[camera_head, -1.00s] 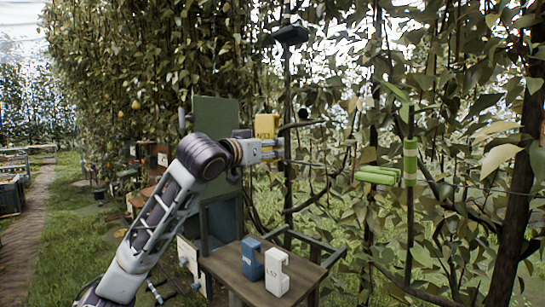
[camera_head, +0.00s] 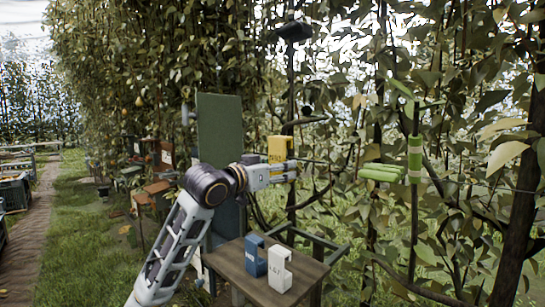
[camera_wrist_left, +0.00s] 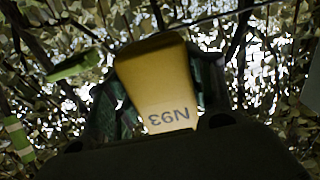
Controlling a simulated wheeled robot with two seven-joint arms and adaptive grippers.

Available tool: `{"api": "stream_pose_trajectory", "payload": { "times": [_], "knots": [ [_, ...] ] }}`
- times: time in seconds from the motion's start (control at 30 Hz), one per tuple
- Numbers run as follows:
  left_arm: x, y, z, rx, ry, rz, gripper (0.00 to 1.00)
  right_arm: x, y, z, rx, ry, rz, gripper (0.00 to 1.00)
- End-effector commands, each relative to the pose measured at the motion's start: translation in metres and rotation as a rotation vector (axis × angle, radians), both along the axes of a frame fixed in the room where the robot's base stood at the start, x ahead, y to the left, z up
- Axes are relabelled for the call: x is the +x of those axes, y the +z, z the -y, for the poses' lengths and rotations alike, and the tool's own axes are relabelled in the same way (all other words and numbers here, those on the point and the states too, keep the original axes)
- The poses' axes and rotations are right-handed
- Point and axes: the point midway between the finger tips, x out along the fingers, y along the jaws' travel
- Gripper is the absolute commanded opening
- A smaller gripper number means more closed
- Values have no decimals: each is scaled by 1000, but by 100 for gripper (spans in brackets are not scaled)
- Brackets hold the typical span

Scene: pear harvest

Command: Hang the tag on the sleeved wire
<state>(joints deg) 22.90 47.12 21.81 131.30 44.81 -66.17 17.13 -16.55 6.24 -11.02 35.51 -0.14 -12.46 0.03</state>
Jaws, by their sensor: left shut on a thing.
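The wire itself is hard to make out. My right gripper is out of view.
A thin upright stem (camera_head: 413,225) with a green wrap (camera_head: 415,153) stands beside the sleeve. Branches and leaves crowd the back and right.

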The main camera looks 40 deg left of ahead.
Motion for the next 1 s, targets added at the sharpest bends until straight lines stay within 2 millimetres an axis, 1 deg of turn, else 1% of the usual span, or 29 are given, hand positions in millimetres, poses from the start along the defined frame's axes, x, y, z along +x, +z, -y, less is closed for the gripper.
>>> {"api": "stream_pose_trajectory", "payload": {
  "times": [0.03,0.1,0.43,0.8,1.0],
  "knots": [
    [2,-9,2,-5,-10,-2,29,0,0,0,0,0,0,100],
    [3,-17,5,-4,-19,-2,29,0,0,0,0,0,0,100],
    [5,-39,7,-1,-29,0,29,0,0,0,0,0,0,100],
    [5,-50,5,-1,-19,0,29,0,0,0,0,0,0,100],
    [5,-50,5,1,-18,0,29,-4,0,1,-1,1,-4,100]
  ]
}}
